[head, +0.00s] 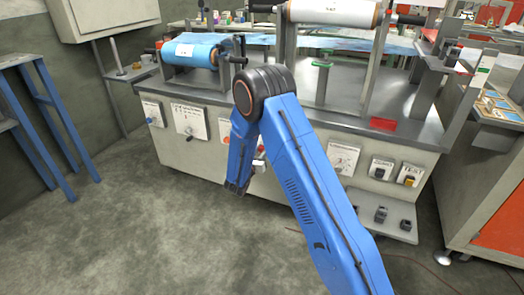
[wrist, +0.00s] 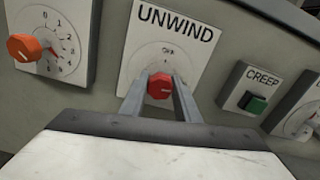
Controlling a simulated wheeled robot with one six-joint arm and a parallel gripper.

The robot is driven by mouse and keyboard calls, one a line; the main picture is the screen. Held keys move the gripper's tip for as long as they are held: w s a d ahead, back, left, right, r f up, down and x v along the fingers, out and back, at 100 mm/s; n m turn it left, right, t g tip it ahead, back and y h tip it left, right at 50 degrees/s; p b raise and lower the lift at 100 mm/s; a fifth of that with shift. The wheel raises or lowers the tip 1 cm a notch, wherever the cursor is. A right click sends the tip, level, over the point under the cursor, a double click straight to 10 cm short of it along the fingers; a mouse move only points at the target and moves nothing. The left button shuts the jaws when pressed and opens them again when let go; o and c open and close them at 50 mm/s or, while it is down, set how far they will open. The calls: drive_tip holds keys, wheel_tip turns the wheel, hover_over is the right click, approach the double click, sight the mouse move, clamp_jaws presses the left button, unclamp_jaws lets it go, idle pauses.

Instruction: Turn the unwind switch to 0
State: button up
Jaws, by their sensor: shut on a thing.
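The unwind switch is a red knob (wrist: 160,87) on a white plate (wrist: 172,50) marked UNWIND, seen in the wrist view. Small markings sit above the knob on the plate; I cannot read them with certainty. My gripper (wrist: 160,96) has its two grey fingers on either side of the red knob and is shut on it. A pale mark shows on the knob's face, but its exact pointing is hard to read. In the head view my blue arm reaches down to the machine front and hides the unwind switch.
An orange knob (wrist: 22,47) on a numbered dial stands left of the unwind plate. A green button (wrist: 256,104) marked CREEP is to the right, with another dial (wrist: 308,122) beyond. A blue film roll (head: 191,50) lies on the machine top. The floor in front is clear.

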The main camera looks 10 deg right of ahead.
drive_tip(key=n, duration=1.2)
drive_tip(key=shift+n, duration=2)
drive_tip(key=o, duration=1)
drive_tip(key=shift+a, duration=0.1)
drive_tip(key=shift+o, duration=0.2)
drive_tip(key=v, duration=1.7)
drive_tip(key=shift+s, duration=0.2)
drive_tip(key=shift+a, duration=0.1)
